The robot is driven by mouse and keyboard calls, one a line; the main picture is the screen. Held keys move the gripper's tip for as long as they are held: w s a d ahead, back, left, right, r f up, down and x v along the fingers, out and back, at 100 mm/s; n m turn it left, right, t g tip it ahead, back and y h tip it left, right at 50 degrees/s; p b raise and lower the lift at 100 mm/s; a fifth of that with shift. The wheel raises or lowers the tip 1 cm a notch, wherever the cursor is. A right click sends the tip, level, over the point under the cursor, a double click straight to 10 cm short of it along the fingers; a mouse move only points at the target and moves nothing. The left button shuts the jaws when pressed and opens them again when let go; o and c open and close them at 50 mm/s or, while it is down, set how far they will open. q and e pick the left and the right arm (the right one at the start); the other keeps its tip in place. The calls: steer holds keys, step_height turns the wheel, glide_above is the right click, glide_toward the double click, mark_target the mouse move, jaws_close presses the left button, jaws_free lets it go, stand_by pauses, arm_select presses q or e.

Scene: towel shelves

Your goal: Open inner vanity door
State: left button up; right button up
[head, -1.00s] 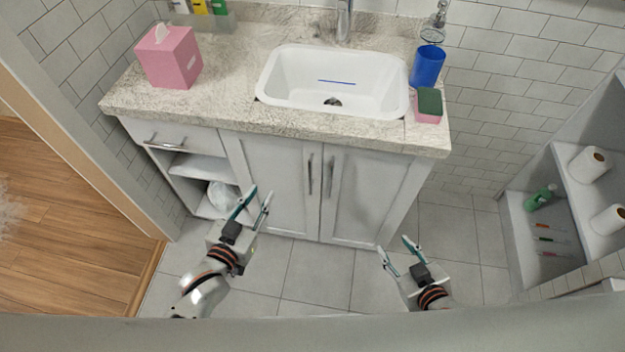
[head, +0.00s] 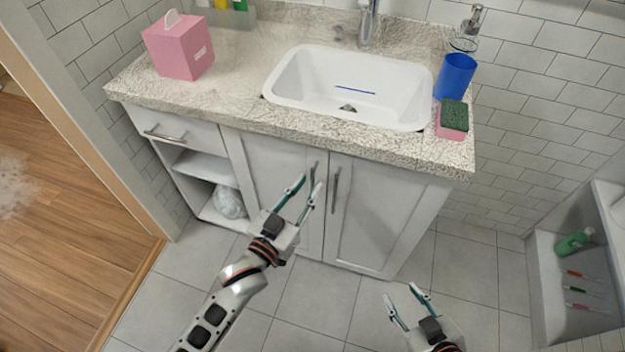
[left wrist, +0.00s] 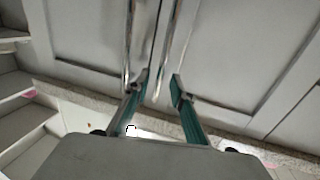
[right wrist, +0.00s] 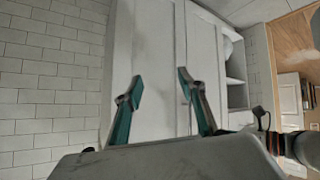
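The white vanity has two doors, the left door (head: 268,165) and the right door (head: 382,205), both shut. Each has a vertical metal handle near the middle seam, the left handle (head: 313,172) and the right handle (head: 335,190). My left gripper (head: 309,184) is open, with its fingertips in front of the left door close to its handle. In the left wrist view, the handle bars (left wrist: 128,45) show near and between the open fingers; I cannot tell whether they touch. My right gripper (head: 401,291) is open and empty, low in front of the right door.
The counter (head: 225,105) holds a pink tissue box (head: 180,48), a sink (head: 345,90), a blue cup (head: 455,76) and a sponge (head: 452,118). Open shelves lie left of the doors, below a drawer (head: 172,128). A shelf unit (head: 545,285) stands at right. Floor tiles in front are clear.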

mark_target(313, 181)
arm_select(q)
steer(key=shift+x, duration=1.5)
jaws_close()
steer(key=shift+s+a, duration=0.1)
steer(key=shift+s, duration=0.05)
